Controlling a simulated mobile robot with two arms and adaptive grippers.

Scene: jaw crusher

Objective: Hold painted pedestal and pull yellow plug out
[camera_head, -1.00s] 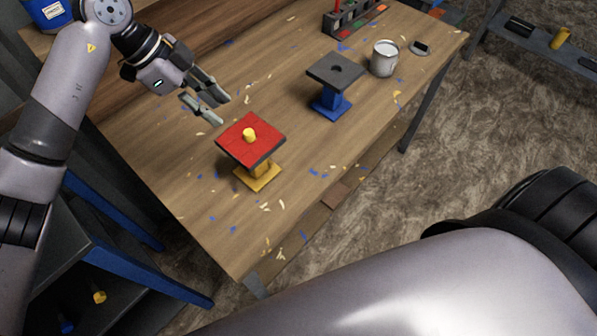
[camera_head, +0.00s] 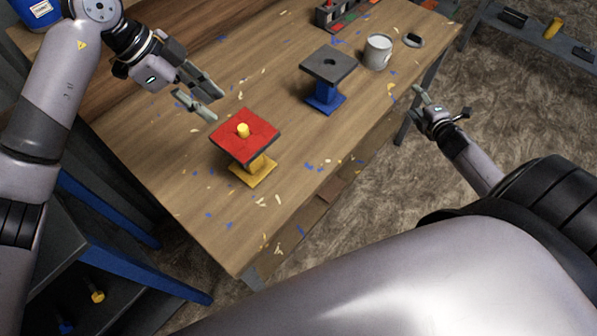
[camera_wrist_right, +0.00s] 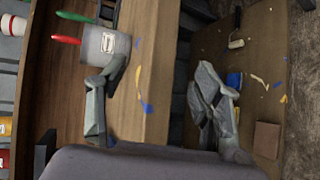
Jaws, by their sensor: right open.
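The painted pedestal (camera_head: 262,143) has a red top and a yellow stem and foot. It stands upright on the wooden table. The yellow plug (camera_head: 243,130) sticks up from the middle of its red top. My left gripper (camera_head: 215,106) is open and empty above the table, just behind and left of the pedestal, not touching it. My right gripper (camera_head: 441,100) is open and empty off the table's right edge, well away from the pedestal. In the right wrist view, its spread fingers (camera_wrist_right: 160,75) have nothing between them; neither pedestal nor plug shows there.
A blue pedestal (camera_head: 326,93) with a dark, holed top stands behind the painted one. A grey can (camera_head: 377,52) stands near the table's right edge; the right wrist view shows a labelled can (camera_wrist_right: 105,45) with brushes. Paint flecks litter the table (camera_head: 200,240). A shelf (camera_head: 540,38) stands far right.

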